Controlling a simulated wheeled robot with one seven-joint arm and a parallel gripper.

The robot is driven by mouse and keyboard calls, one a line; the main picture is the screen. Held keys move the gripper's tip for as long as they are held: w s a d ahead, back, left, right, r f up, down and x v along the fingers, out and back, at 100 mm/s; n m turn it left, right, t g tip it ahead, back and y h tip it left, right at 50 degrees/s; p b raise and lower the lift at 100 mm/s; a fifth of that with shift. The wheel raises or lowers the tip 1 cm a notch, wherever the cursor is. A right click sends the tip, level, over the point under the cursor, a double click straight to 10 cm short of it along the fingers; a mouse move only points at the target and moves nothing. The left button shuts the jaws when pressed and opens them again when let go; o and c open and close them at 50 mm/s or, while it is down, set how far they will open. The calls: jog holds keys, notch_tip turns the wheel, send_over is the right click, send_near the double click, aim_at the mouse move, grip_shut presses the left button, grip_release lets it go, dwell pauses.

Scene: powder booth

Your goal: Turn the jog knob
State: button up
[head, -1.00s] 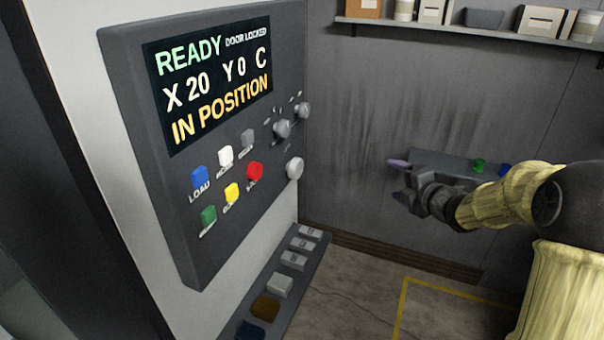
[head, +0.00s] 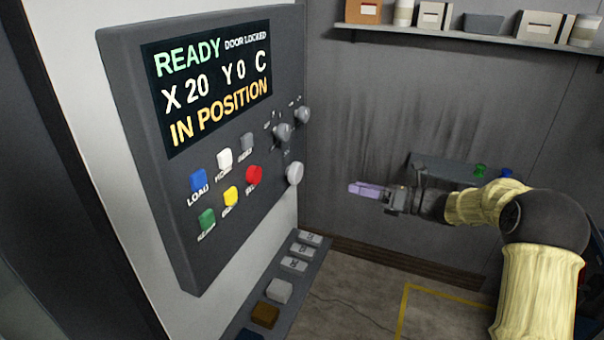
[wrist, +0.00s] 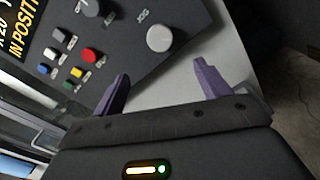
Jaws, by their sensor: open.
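The jog knob (wrist: 159,38) is a round pale knob low on the right side of the dark control panel, with the label JOG beside it in the wrist view. It also shows in the head view (head: 294,173), right of the red button. My gripper (head: 352,188) is to the right of the panel, its purple fingers pointing left toward it. In the wrist view my gripper (wrist: 160,84) is open and empty, fingers spread, with the knob ahead between the finger directions. The gripper is apart from the knob.
The panel's screen (head: 210,90) reads READY, DOOR LOCKED, X 20 Y 0 C, IN POSITION. Several coloured buttons sit below it, and two other knobs (head: 282,132) (head: 302,115) sit above the jog knob. A lower strip (head: 318,250) carries more keys. A shelf (head: 470,39) holds boxes.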

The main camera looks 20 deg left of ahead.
aim_at(300, 174)
jog(key=a+p, duration=0.2)
jog(key=a, duration=0.3)
jog(key=a+p, duration=0.2)
jog(key=a, duration=0.3)
jog(key=w+a+p, duration=0.1)
jog(key=a+p, duration=0.2)
jog(key=a, duration=0.2)
jog(key=shift+w+a+r, duration=0.1)
jog(key=shift+a+r, duration=0.05)
jog(key=shift+a, duration=0.55)
jog(key=shift+c, duration=0.2)
jog(key=c, duration=0.9)
